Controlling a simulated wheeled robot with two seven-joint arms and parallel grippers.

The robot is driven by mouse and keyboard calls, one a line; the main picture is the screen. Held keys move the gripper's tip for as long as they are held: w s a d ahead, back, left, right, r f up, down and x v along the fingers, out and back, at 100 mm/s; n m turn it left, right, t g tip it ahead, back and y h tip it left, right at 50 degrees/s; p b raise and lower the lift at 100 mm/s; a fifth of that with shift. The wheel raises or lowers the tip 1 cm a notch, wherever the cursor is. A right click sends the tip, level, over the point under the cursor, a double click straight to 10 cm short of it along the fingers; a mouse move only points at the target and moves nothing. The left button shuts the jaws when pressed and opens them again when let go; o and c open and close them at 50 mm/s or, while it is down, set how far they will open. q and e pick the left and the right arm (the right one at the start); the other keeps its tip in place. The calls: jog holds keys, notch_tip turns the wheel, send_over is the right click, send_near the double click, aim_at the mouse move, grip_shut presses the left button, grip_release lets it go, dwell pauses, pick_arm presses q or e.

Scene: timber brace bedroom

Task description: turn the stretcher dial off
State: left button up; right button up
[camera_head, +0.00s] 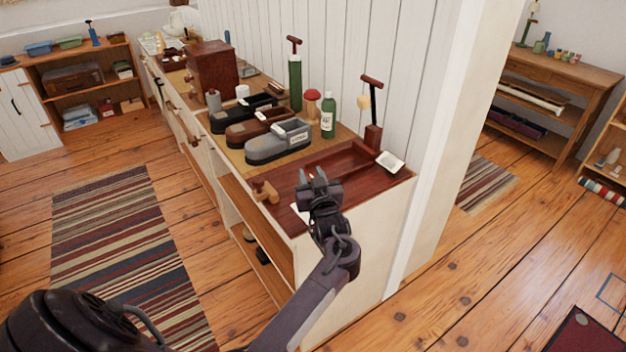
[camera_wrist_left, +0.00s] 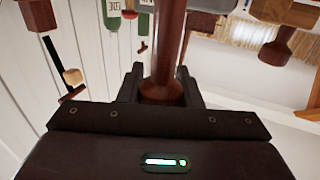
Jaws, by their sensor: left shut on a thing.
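My left gripper (camera_head: 320,185) is over the near end of the long counter, above the dark red tray (camera_head: 345,160). In the left wrist view its two fingers (camera_wrist_left: 161,88) are shut on a reddish-brown turned wooden handle (camera_wrist_left: 165,55), which flares at its lower end in the picture. In the head view the gripper hides the held piece. No dial face or marking is readable, so I cannot tell which part is the stretcher dial or how it is set. My right gripper is not in view.
Shoe-shaped pieces in grey (camera_head: 280,142), brown (camera_head: 256,128) and black stand behind the tray. A green bottle (camera_head: 328,118) and a red-topped mushroom shape (camera_head: 312,104) stand near the wall. A T-handled post (camera_head: 372,105) and a light wooden peg (camera_head: 266,191) flank the gripper.

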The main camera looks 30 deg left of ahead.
pick_arm(q)
jog(key=shift+f+n+g+y+b, duration=0.1)
jog(key=shift+n+g+y+b, duration=0.25)
jog(key=shift+n+g+y, duration=0.2)
jog(key=shift+s+a, duration=0.1)
jog(key=o, duration=1)
jog(key=shift+c, duration=0.2)
